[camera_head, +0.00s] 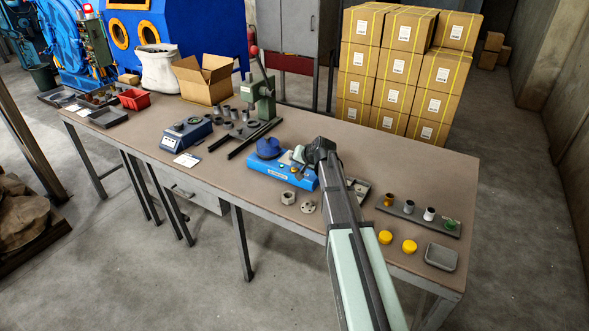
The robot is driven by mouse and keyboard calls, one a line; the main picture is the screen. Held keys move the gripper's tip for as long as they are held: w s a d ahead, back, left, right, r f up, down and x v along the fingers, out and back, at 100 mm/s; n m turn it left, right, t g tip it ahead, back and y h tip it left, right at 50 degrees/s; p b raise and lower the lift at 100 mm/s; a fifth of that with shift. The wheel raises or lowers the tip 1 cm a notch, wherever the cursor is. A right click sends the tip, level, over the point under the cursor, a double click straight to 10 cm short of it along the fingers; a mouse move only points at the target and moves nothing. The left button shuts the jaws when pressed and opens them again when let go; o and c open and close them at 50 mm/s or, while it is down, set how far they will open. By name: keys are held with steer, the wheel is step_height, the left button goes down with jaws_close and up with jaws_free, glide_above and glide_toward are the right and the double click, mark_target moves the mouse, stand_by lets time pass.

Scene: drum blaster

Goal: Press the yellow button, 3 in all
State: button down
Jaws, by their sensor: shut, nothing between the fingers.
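A blue device (262,163) with a dark blue round top stands near the middle of the table. A small yellow spot that looks like the yellow button (294,170) shows on the front right part of its top. My gripper (299,155) is shut and empty, over the right end of the device and close to the yellow spot. The fingertips are small here, and I cannot tell whether they touch anything. My arm hides part of the device's right end and the table behind it.
Two yellow round pieces (397,241), a grey tray (441,257) and a rack with small cups (417,217) lie to the right of my arm. A green press (265,102) stands behind the device. A hex nut (288,197) and a flange (308,207) lie in front.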

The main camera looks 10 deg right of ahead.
mark_target(296, 170)
steer(key=shift+f, duration=0.2)
steer(key=shift+r, duration=0.15)
stand_by(0.4)
steer(key=shift+r, duration=0.75)
steer(key=shift+r, duration=2.5)
stand_by(0.8)
step_height(296, 170, up, 4)
steer(key=shift+f, duration=0.1)
stand_by(0.4)
